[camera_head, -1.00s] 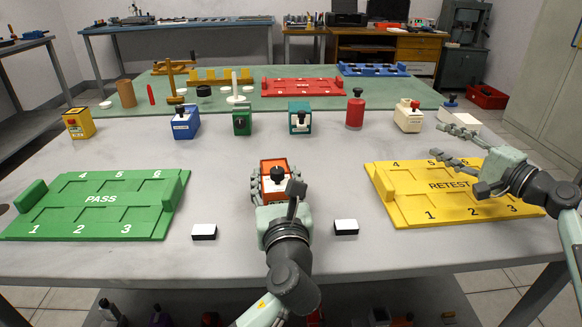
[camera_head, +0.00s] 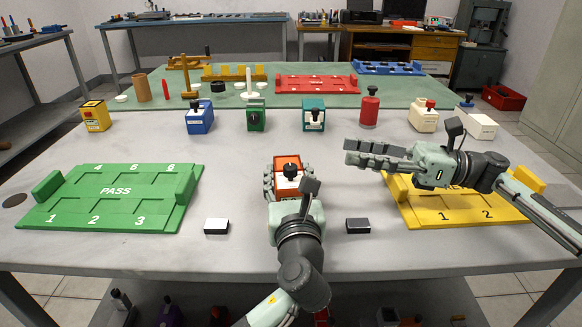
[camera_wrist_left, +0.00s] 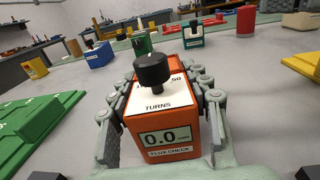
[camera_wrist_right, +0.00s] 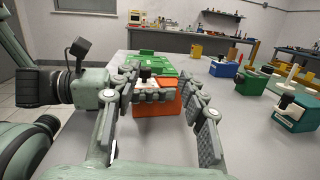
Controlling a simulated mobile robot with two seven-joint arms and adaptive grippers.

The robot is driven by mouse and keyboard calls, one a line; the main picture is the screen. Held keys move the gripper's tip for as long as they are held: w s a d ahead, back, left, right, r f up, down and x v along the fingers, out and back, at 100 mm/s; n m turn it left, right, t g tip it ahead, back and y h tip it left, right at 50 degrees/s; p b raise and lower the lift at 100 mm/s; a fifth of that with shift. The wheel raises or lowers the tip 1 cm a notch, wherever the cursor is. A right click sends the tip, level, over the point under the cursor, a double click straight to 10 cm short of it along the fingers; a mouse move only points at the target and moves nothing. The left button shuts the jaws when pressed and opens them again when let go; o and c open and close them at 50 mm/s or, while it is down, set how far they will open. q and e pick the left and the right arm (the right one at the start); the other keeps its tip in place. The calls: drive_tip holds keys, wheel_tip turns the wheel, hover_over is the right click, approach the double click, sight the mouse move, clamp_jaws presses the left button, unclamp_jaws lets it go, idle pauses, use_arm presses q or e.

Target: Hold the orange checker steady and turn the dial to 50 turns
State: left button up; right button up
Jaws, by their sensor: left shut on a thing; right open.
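The orange checker (camera_head: 289,183) stands on the table's front middle. In the left wrist view the orange checker (camera_wrist_left: 158,128) has a white top marked TURNS, a black dial (camera_wrist_left: 152,70) and a display reading 0.0. My left gripper (camera_head: 287,188) is shut on its two sides. My right gripper (camera_head: 362,155) is open, to the right of the checker and above the table. In the right wrist view the checker (camera_wrist_right: 157,104) lies ahead, partly behind the fingers, and the black dial's details are hidden.
A green PASS tray (camera_head: 110,205) is at left and a yellow RETEST tray (camera_head: 450,215) at right, partly under my right arm. A white block (camera_head: 216,226) and a dark block (camera_head: 358,226) flank my left wrist. Several coloured devices stand in a row behind.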

sight(291, 167)
drive_tip(key=f, duration=0.1)
drive_tip(key=s+n+g, duration=0.1)
drive_tip(key=f+n+h, duration=0.1)
drive_tip(key=shift+s+a+f+g, duration=0.3)
drive_tip(key=a, duration=1.1)
drive_tip(key=shift+w+a, duration=0.35)
clamp_jaws()
